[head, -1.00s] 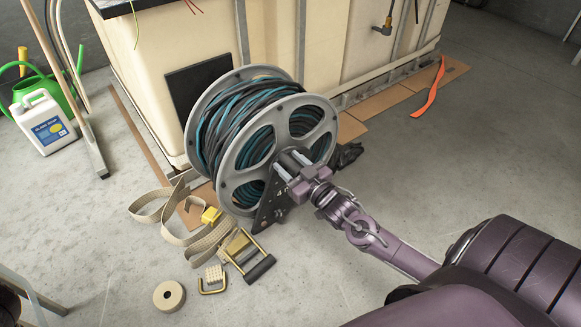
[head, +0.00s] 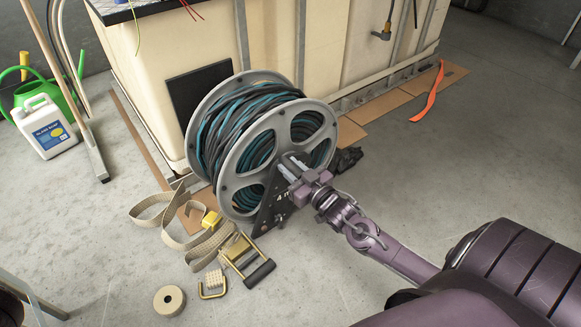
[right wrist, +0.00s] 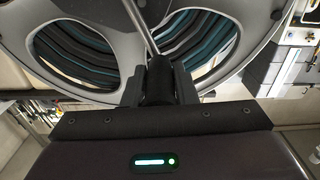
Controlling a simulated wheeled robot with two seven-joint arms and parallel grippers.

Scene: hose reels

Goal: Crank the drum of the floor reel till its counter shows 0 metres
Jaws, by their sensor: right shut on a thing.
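The floor reel (head: 327,116) stands on the concrete floor by the cream tank. Its grey drum is wound with black and teal hose (head: 225,135). A dark triangular stand plate (head: 268,216) is on its near side, with a small counter (head: 283,195) that seems to read 4 m, partly beside my gripper. My right gripper (head: 292,168) is at the near face of the drum, shut on the crank handle. In the right wrist view the dark crank handle (right wrist: 158,80) stands between the jaws, with the drum's spokes (right wrist: 104,35) behind. My left gripper is not in view.
The cream tank (head: 330,50) stands close behind the reel. A white jug (head: 45,128) stands left.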

